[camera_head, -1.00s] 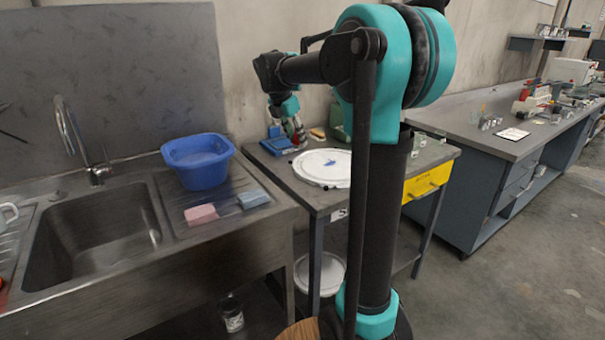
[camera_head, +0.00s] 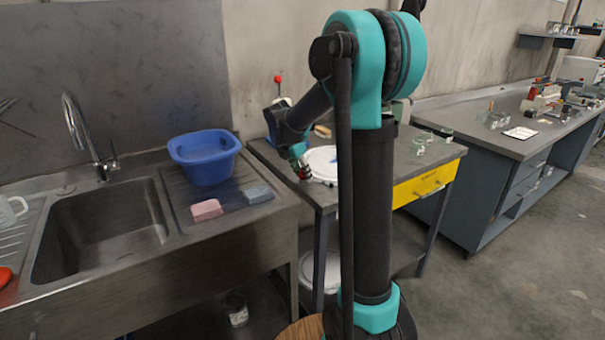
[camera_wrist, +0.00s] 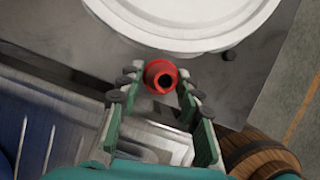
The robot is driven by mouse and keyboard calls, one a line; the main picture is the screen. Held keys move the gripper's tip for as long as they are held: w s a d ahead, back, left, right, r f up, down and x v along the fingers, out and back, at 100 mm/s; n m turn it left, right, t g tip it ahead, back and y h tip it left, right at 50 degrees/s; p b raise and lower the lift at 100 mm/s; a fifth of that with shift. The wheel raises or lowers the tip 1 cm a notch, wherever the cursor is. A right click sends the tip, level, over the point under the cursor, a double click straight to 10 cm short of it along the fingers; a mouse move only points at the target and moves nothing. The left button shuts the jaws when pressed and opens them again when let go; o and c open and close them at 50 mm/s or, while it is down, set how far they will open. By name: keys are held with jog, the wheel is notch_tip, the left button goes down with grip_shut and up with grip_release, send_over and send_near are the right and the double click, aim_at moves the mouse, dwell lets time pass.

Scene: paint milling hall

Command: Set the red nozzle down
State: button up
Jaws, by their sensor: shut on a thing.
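The wrist view shows the nozzle near the table's edge, close to the white round disc (camera_wrist: 190,22). Whether the nozzle touches the tabletop cannot be told.
The white disc (camera_head: 321,160) lies on the worktable, partly behind my arm. Left is a sink (camera_head: 100,235) with a blue basin (camera_head: 205,158), a pink sponge (camera_head: 206,210) and a blue-grey sponge (camera_head: 258,194). A wooden round object (camera_wrist: 258,152) stands below the table edge.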

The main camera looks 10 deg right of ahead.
jog(key=shift+f, duration=0.1)
jog(key=o, duration=1.1)
jog(key=shift+o, duration=0.2)
